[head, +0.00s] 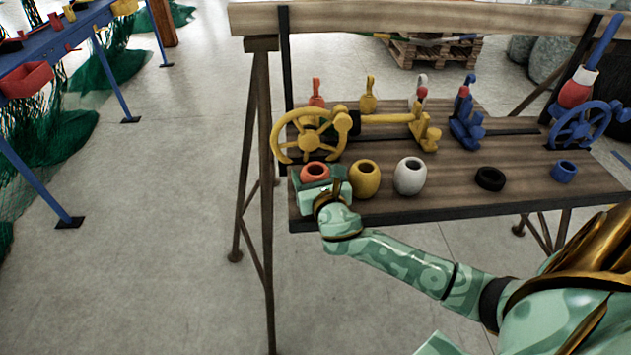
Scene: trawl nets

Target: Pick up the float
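An orange-red float (315,171) with a round hole in its top is at the left front corner of the wooden bench. A yellow float (365,180) and a white float (409,177) stand to its right in the same row. The gripper hides the float's lower part. I cannot tell whether the fingers press on it or only stand around it.
A black ring (490,178) and a blue ring (565,170) lie farther right on the bench (450,205). A yellow handwheel (309,135) stands close behind the orange-red float. Open floor lies left of the bench, before a blue table (85,38).

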